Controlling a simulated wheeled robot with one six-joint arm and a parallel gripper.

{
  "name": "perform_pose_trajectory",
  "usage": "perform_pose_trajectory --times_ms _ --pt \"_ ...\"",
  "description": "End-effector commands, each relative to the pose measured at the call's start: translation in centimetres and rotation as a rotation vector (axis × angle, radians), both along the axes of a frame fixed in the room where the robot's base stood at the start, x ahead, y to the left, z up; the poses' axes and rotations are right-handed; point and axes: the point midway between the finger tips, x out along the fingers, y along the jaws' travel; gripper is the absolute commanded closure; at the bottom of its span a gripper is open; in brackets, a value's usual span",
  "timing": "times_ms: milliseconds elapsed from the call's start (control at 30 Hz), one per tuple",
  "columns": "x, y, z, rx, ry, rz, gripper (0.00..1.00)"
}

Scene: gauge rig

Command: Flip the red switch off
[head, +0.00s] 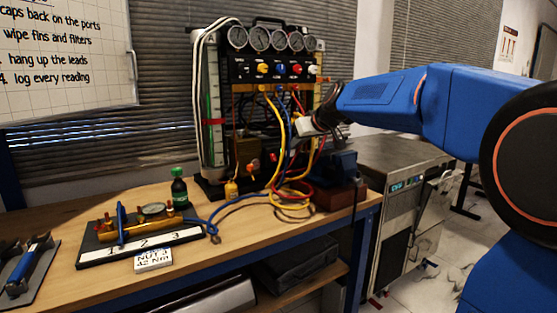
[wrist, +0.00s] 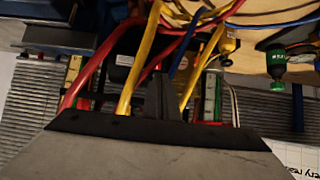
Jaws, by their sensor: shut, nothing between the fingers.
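The gauge rig (head: 236,75) stands on the bench with a row of gauges on top and coloured knobs below. My gripper (head: 305,127) is in front of the rig's right side, below the knobs, among the hoses. In the wrist view my gripper (wrist: 162,98) is shut and empty, with red and yellow hoses (wrist: 132,75) close around it.
A green bottle (head: 179,188) stands on the wooden bench (head: 205,250), left of the rig. A numbered tray (head: 95,252) with a brass fitting and a white label card (head: 153,260) are at the front left. A metal cabinet (head: 395,160) stands right of the bench.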

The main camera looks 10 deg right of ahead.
Motion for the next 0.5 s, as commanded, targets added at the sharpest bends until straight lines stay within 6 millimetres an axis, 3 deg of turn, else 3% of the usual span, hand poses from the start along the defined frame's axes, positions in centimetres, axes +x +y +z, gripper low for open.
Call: perform_pose_trajectory --times_ms 333,500 --pt "0.1 0.0 -0.1 0.0 0.001 0.0 1.0" --pt "1.3 0.4 -1.1 0.0 0.002 -0.001 1.0"
